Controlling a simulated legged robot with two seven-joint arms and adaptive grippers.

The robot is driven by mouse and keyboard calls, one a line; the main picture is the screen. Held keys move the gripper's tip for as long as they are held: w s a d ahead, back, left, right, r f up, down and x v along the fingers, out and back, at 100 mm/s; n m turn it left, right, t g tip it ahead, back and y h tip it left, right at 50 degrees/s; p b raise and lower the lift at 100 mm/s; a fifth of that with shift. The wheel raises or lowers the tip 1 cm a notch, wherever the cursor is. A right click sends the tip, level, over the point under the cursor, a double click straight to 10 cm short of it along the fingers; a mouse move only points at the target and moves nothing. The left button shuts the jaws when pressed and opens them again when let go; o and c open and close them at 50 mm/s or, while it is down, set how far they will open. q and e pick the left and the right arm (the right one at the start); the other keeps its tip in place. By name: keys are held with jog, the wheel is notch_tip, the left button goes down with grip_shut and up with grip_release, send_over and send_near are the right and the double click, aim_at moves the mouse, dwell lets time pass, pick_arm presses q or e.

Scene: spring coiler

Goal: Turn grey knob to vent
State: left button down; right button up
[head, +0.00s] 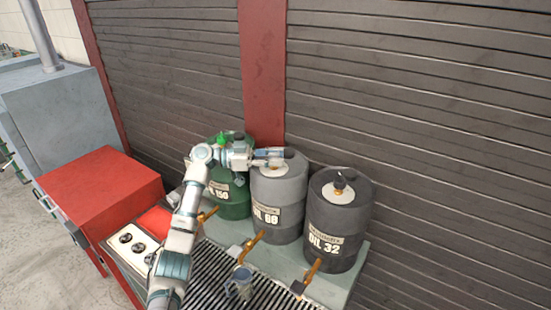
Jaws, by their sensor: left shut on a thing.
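Three barrels stand side by side: a green one (236,203), a grey one marked OIL 68 (284,192) and a darker one marked OIL 32 (340,222). My left gripper (274,157) is over the top of the grey barrel, reaching in from the left. It is shut on the grey knob at the barrel's lid, which is mostly hidden by the fingers. A green knob (222,139) sits on the green barrel and a dark knob (340,183) on the darker barrel. The grey knob's setting cannot be read. My right gripper is out of view.
Brass taps (258,238) stick out from the barrels above a slatted drip grate (218,262). A clear jug (241,281) stands on the grate. A red cabinet (105,190) and a control panel (134,246) are at left. A slatted wall (430,90) rises behind.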

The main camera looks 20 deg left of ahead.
pick_arm(q)
jog(key=c, duration=0.8)
grip_release()
jog(key=shift+a+r, duration=0.15)
jog(key=shift+a, duration=0.2)
jog(key=v, duration=1.2)
jog(key=shift+a+f, duration=0.1)
jog(key=shift+f, duration=0.1)
jog(key=shift+r, duration=0.1)
